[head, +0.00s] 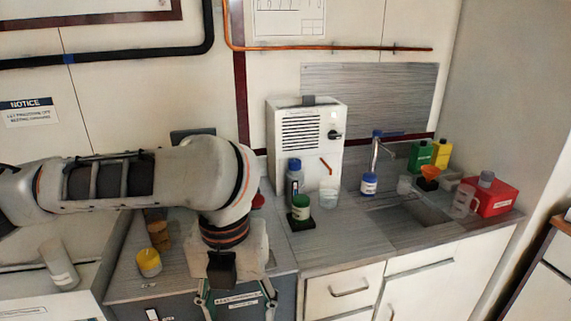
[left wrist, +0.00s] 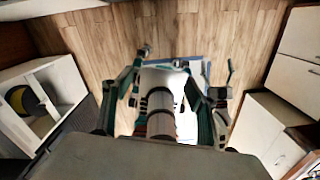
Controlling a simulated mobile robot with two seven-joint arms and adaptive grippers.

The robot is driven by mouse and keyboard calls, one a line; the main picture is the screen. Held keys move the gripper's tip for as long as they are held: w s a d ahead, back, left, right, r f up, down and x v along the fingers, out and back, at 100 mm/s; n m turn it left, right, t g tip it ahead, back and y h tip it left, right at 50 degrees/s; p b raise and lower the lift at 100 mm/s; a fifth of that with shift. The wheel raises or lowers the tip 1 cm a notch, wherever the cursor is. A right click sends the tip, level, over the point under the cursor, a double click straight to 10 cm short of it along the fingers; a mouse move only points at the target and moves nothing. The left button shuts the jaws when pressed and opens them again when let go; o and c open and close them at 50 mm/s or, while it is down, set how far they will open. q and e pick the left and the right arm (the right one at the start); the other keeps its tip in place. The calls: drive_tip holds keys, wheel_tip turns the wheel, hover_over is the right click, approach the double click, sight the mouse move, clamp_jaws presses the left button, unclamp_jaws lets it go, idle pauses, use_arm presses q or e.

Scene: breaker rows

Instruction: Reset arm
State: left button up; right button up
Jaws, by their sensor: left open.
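My left arm reaches in from the left in the head view, and its gripper (head: 238,303) hangs down at the bottom edge, in front of the grey cabinet under the counter. Its two green-grey fingers are spread apart. In the left wrist view the gripper (left wrist: 187,62) is open, with the wooden floor beyond the fingertips. A pale, banded cylindrical shape shows between the fingers. I cannot tell for sure what it is, and I see no object gripped. My right gripper is in neither view.
The counter (head: 345,246) holds a white machine (head: 308,140), a blue-capped bottle (head: 294,178), a green-lidded jar (head: 300,208), a yellow jar (head: 148,262) and a red container (head: 490,198). A sink (head: 425,209) lies right. The wooden floor (left wrist: 100,45) is mostly clear between cabinets.

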use_arm(q)
drive_tip(key=d+f+n+h, duration=0.5)
drive_tip(key=d+h, duration=0.1)
drive_tip(key=d, duration=0.6)
drive_tip(key=w+d+f+n+t+h, duration=0.45)
drive_tip(key=w+f+n, duration=0.2)
drive_tip(key=n, duration=0.55)
drive_tip(key=w+a+f+n+t+y, duration=0.25)
drive_tip(key=a+f+n+t, duration=0.25)
drive_tip(key=a+f+n, duration=0.6)
drive_tip(key=s+a+f+n+y, duration=0.2)
drive_tip(key=s+a+f, duration=0.4)
drive_tip(key=a, duration=0.3)
drive_tip(key=s+a+f+n+t+y, duration=0.1)
drive_tip(key=s+a+f+n+y, duration=0.1)
drive_tip(key=s+a+f, duration=0.5)
drive_tip(key=a+f+y, duration=0.1)
drive_tip(key=a+f, duration=0.1)
drive_tip(key=shift+a+y, duration=0.3)
drive_tip(key=shift+a, duration=0.05)
drive_tip(key=shift+t, duration=0.25)
